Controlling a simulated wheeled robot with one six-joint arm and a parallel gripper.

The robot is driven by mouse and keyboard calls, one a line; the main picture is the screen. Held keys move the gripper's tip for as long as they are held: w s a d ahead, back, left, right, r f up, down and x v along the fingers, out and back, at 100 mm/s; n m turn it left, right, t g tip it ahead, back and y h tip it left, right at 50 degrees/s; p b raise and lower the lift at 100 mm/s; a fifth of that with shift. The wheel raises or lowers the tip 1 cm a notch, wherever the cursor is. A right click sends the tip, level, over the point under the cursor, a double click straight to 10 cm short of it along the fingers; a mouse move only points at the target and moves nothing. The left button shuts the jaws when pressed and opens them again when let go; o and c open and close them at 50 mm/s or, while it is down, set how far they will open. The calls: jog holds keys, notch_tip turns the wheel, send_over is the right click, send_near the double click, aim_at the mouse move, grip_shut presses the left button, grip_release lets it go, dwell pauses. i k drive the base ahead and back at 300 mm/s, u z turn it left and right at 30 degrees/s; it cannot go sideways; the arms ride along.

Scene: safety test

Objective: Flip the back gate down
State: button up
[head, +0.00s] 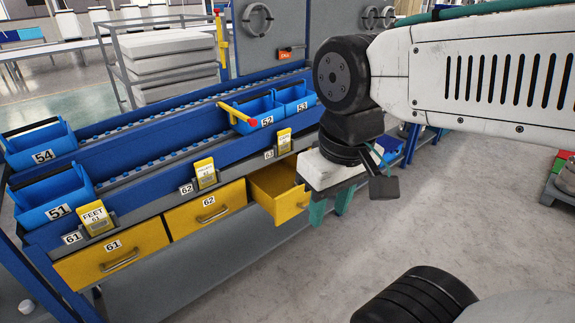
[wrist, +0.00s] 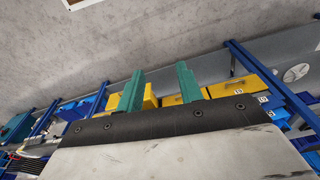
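A yellow bar with a red end (head: 238,115) lies slanted across the blue bin 52 on the upper shelf of the blue rack; it may be the gate, but I cannot tell for sure. My gripper (head: 331,206) hangs in front of the rack's right part, beside the pulled-out yellow drawer (head: 275,192). In the wrist view, its two green fingers (wrist: 160,68) are apart with nothing seen between them.
Closed yellow drawers 61 (head: 115,255) and 62 (head: 207,208) line the rack's front. Blue bins 54 (head: 40,150) and 51 (head: 55,203) stand at the left. A wire trolley with grey slabs (head: 170,45) stands behind. The floor (head: 430,220) at the right is largely clear.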

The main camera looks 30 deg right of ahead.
aim_at(222, 45)
jog(key=z, duration=0.25)
jog(key=k, duration=0.6)
jog(key=z, duration=0.65)
jog(key=i, duration=0.8)
jog(key=z, duration=0.5)
jog(key=i, duration=1.5)
jog(key=u, duration=1.2)
jog(key=i, duration=0.55)
jog(key=u, duration=0.45)
